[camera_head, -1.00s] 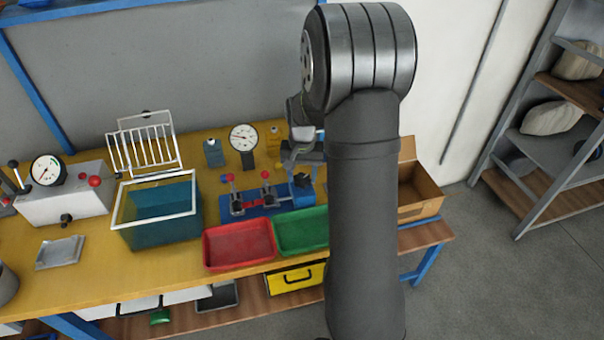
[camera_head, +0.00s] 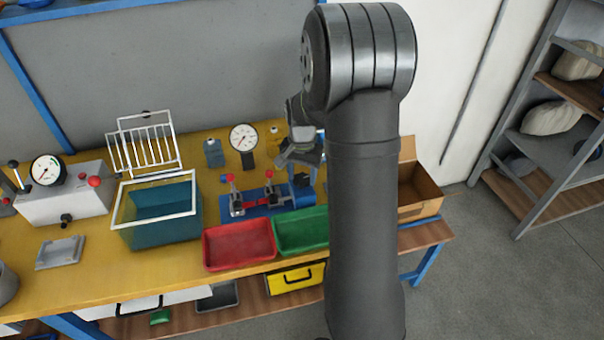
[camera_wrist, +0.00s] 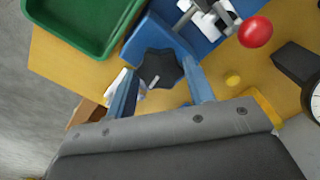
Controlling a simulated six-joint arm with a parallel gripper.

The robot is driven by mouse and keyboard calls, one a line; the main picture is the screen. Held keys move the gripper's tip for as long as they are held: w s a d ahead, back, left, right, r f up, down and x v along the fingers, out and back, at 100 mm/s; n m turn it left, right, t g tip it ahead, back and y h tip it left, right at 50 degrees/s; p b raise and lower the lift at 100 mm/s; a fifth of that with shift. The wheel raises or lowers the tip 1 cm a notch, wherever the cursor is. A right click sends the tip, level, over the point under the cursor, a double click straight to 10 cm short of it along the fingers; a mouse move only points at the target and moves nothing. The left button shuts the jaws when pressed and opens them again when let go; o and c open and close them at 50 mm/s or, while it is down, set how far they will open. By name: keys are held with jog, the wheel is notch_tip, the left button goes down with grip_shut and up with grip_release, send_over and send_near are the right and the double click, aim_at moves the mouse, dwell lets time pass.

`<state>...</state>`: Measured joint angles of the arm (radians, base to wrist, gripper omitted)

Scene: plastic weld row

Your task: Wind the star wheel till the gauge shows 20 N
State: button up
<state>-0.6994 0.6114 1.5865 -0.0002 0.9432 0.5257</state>
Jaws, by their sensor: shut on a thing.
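The star wheel (camera_wrist: 157,68) is a dark lobed knob at the end of the blue fixture (camera_wrist: 148,36). In the wrist view my gripper (camera_wrist: 161,82) has its two blue fingers on either side of it, shut on it. In the head view my gripper (camera_head: 303,160) is at the right end of the fixture (camera_head: 262,203), partly hidden by my arm. The gauge (camera_head: 243,138) is a round white dial on a dark stand behind the fixture. Its number is too small to read. In the wrist view only the gauge's edge (camera_wrist: 315,101) shows at the right.
Red-knobbed clamps (camera_head: 269,174) stand on the fixture, close to my gripper. A red tray (camera_head: 239,246) and a green tray (camera_head: 302,232) lie in front. A teal bin (camera_head: 157,219) is left, a cardboard box (camera_head: 419,194) right. A second dial (camera_head: 46,170) sits far left.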

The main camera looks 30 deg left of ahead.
aim_at(302, 178)
jog(key=o, duration=1)
jog(key=shift+c, duration=0.2)
notch_tip(302, 178, up, 17)
jog(key=shift+r, duration=0.2)
jog(key=shift+f, duration=0.1)
notch_tip(302, 178, down, 17)
jog(key=shift+f, duration=0.1)
dwell(0.4)
